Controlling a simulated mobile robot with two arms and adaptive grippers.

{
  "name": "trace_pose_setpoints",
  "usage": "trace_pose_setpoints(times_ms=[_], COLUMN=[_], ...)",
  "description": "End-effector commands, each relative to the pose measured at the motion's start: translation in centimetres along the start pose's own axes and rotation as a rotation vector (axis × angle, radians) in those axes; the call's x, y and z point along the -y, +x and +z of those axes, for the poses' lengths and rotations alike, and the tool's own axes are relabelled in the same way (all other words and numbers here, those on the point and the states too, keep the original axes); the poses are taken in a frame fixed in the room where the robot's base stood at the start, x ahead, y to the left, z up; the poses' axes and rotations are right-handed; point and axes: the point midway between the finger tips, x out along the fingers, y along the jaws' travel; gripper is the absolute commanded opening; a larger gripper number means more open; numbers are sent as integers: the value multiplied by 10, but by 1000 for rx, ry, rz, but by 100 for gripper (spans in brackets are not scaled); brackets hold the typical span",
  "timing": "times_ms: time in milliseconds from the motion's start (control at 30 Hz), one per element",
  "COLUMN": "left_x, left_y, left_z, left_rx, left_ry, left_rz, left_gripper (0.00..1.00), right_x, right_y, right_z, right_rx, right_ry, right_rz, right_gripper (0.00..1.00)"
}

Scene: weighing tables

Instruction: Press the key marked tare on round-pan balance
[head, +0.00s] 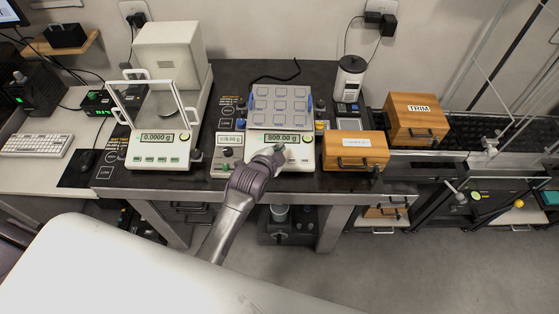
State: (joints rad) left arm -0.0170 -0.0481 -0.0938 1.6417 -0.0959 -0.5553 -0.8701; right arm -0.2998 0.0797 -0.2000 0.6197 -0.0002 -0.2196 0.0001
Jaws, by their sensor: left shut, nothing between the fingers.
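The round-pan balance (158,152) stands at the left of the dark table, with a glass draft shield around its round pan (166,106). Its display (157,138) reads 0.0000 g. A row of small green-marked keys (156,159) runs along its front; their labels are too small to read. My left gripper (278,149) is shut and empty. It is over the front of another balance (297,155) to the right, just below that one's display, and hides part of its front. I cannot tell whether it touches it. My right gripper is out of view.
The other balance reads about 800.00 g and carries a grey panel (280,105) with several squares. A small control box (229,152) stands between the balances. A wooden box (355,151) stands to the right. A keyboard (37,145) lies on the white desk at left.

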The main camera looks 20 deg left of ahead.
Motion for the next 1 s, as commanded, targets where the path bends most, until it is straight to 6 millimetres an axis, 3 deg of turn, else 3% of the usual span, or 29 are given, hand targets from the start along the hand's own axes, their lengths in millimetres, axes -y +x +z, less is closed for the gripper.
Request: trace_pose_setpoints(times_ms=[467, 700, 1000], left_x=[-34, -42, -41], left_y=[43, 56, 56], left_z=[33, 41, 41], left_rx=[0, 0, 0], left_ry=[0, 0, 0], left_rz=[0, 0, 0], left_gripper=[0, 0, 0], right_x=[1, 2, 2], right_y=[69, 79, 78], right_z=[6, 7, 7], right_rx=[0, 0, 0], right_ry=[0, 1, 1], right_rz=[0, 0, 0], right_gripper=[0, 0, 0])
